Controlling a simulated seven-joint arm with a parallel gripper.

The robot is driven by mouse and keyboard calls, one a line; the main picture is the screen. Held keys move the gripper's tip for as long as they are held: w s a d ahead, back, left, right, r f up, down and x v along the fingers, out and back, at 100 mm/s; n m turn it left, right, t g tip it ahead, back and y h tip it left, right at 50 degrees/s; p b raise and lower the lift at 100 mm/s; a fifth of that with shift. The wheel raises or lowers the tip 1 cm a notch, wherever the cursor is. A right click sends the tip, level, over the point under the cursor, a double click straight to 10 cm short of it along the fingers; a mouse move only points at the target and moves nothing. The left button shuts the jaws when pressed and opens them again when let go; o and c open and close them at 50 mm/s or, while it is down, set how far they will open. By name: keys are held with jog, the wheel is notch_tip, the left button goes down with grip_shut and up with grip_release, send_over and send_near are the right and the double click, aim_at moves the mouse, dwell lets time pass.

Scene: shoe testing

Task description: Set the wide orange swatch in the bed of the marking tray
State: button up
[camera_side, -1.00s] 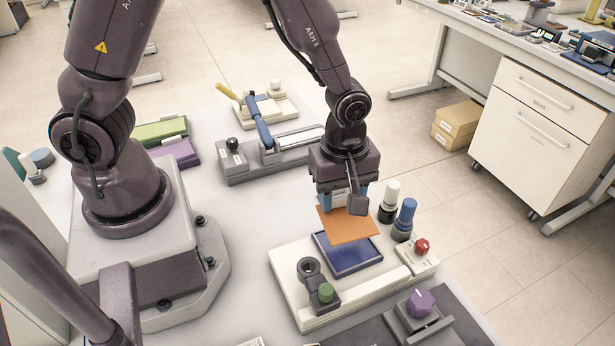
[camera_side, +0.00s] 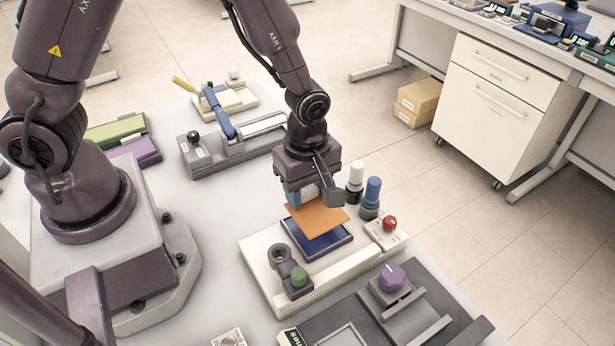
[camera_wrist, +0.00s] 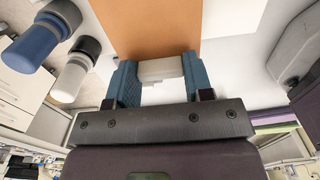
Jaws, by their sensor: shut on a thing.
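My gripper (camera_side: 306,193) is shut on the wide orange swatch (camera_side: 318,216). In the wrist view, a pale block sits between the blue fingers (camera_wrist: 158,72), and the flat orange swatch (camera_wrist: 150,28) reaches out beyond them. The swatch hangs roughly level above the dark blue bed of the marking tray (camera_side: 325,246), apart from it by a small gap. It hides the rear part of the bed. The tray has a cream base.
A white-capped bottle (camera_side: 355,178) and a blue one (camera_side: 371,196) stand close beside my gripper. A red knob (camera_side: 389,223), a green knob (camera_side: 298,276) and a grey ring post (camera_side: 280,256) flank the bed. A purple knob fixture (camera_side: 391,280) stands in front.

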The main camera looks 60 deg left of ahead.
aim_at(308, 199)
jog(key=shift+f, duration=1.45)
jog(key=shift+f, duration=0.7)
dwell(0.6)
